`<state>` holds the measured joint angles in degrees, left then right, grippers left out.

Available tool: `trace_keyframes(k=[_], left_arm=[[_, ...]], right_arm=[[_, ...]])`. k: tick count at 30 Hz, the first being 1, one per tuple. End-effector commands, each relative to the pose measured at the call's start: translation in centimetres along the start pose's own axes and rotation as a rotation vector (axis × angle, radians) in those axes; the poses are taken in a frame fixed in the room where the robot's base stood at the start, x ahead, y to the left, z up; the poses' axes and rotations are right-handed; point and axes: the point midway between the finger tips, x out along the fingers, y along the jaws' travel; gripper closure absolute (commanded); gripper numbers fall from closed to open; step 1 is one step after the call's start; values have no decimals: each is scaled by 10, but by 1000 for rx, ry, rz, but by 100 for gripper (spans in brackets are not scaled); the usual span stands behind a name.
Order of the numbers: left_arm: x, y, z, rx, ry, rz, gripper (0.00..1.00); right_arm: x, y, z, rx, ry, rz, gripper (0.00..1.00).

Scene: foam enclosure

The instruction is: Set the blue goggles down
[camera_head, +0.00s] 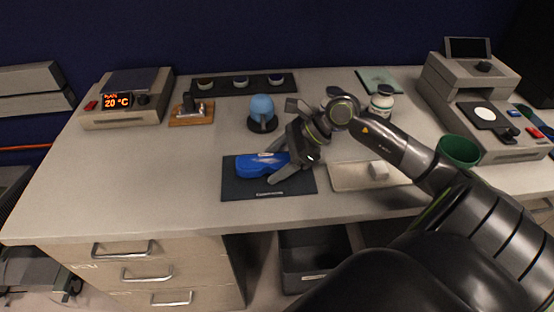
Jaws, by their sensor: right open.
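The blue goggles (257,164) lie on a dark mat (240,188) at the front middle of the bench. My right gripper (282,165) reaches in from the right, low over the mat. It is open, with its fingers at the right end of the goggles. The fingers hide part of that end, and I cannot tell whether they touch it. My left gripper is not in view.
A blue rounded object (262,107) on a dark base stands behind the mat. A pale tray (350,178) with a white block (378,171) lies to the right, near a green cup (459,150). A temperature device (125,100) sits back left. The bench's left front is clear.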

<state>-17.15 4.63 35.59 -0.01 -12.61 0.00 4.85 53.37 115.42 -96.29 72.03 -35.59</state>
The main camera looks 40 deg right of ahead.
Motion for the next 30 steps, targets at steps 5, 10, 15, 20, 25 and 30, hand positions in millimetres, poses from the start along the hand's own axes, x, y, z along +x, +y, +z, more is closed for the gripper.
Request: trace_keyframes(k=[5,10,15,20,25,30], left_arm=[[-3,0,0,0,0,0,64],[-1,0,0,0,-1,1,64],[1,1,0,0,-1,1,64],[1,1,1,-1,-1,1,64],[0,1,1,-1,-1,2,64],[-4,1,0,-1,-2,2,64]], right_arm=[[-2,0,2,0,0,0,30],[-11,-1,0,-2,5,-2,30],[-29,0,0,-2,7,-2,30],[-45,0,0,-2,6,-1,30],[-62,0,0,-1,7,0,30],[-79,0,1,0,8,0,30]])
